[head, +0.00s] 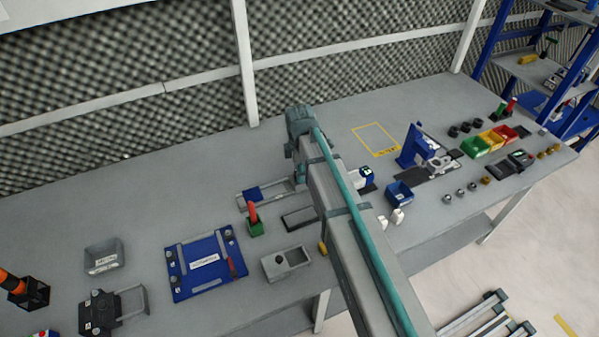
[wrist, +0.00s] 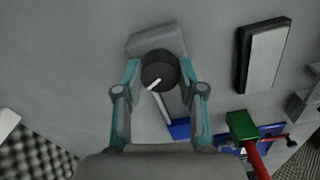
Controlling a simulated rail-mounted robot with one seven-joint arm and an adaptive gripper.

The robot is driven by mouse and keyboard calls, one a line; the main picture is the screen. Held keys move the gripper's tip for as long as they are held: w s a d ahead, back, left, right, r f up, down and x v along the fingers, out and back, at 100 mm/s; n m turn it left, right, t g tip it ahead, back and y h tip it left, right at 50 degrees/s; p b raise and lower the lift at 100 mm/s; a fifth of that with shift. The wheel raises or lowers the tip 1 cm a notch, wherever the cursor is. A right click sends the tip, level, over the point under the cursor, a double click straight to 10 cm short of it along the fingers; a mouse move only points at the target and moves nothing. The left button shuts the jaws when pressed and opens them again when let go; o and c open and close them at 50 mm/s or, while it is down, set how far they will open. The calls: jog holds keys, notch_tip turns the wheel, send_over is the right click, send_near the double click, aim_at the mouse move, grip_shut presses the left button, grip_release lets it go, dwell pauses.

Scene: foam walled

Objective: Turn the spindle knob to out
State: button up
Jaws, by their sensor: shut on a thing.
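The spindle knob (wrist: 160,66) is dark and round with a short white pointer mark. It sits on a grey housing (wrist: 148,40) in the wrist view. The pointer slants toward the lower left of that view. My gripper (wrist: 160,73) has one teal finger on each side of the knob and is shut on it. A pale strip runs down from the knob toward a blue part (wrist: 181,130). I cannot read any position label. In the head view my arm hides the gripper and knob; a blue slab in a grey frame (head: 254,193) shows left of the arm.
A dark-edged grey block (head: 299,217) lies near the arm. A blue plate fixture (head: 206,264) and a grey box (head: 286,264) are nearer the front edge. The foam wall (head: 120,95) stands behind.

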jog(key=m, duration=0.6)
jog(key=shift+b, duration=0.35)
jog(key=m, duration=0.6)
jog(key=shift+m, duration=0.4)
jog(key=m, duration=0.6)
jog(key=shift+b, duration=0.35)
jog(key=m, duration=0.5)
jog(key=shift+m, duration=0.4)
jog(key=m, duration=1.1)
jog(key=shift+m, duration=0.4)
jog(key=m, duration=1.1)
jog(key=shift+w+m, duration=0.1)
jog(key=shift+m, duration=0.2)
